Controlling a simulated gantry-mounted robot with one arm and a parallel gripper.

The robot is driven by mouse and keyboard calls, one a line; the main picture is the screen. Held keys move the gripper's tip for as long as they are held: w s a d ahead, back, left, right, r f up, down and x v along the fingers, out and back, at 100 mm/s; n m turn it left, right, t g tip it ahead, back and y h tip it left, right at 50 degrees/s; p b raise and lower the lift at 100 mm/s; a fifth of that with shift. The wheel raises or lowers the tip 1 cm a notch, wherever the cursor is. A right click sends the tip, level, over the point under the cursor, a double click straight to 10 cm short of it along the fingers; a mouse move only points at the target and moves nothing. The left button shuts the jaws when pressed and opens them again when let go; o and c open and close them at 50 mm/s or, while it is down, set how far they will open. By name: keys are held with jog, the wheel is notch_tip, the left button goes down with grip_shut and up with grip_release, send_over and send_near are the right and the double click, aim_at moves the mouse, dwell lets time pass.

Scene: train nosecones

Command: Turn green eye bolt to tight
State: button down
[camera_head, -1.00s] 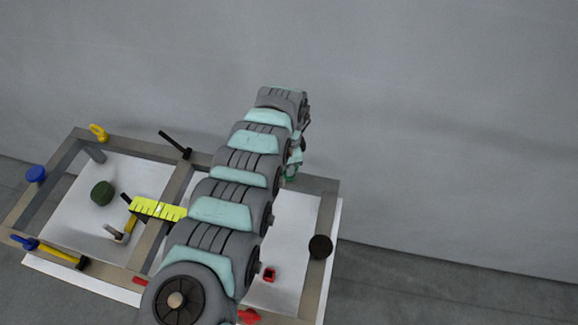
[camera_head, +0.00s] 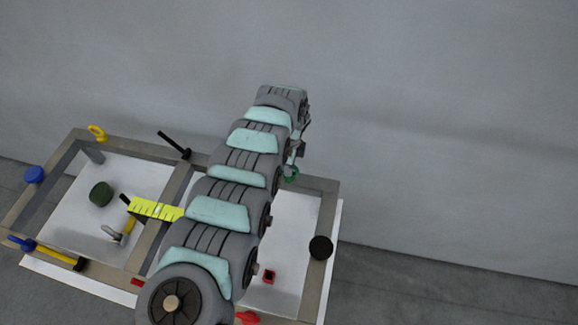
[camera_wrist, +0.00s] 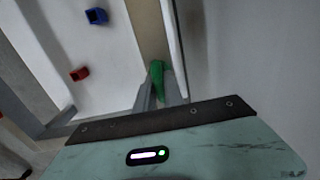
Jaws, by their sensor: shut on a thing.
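The green eye bolt (camera_head: 291,173) shows in the head view just right of my arm, at the far rail of the frame. In the wrist view the green eye bolt (camera_wrist: 157,82) stands between the two fingers of my gripper (camera_wrist: 159,92). The fingers are shut on its green part. In the head view my arm hides most of my gripper (camera_head: 294,160) and the bolt's lower end, so how far it is screwed in cannot be seen.
A black knob (camera_head: 320,247) and a red part (camera_head: 269,276) are right of my arm. On the left are a yellow eye bolt (camera_head: 97,132), a black handle (camera_head: 174,145), a yellow-green piece (camera_head: 157,209) and a dark green knob (camera_head: 101,194).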

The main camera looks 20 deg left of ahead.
dwell(0.3)
jog(key=c, duration=1.4)
grip_release()
jog(key=shift+c, duration=0.2)
notch_tip(320, 180, up, 11)
jog(key=shift+f+b, duration=0.2)
jog(key=shift+b, duration=0.3)
jog(key=shift+r, duration=0.15)
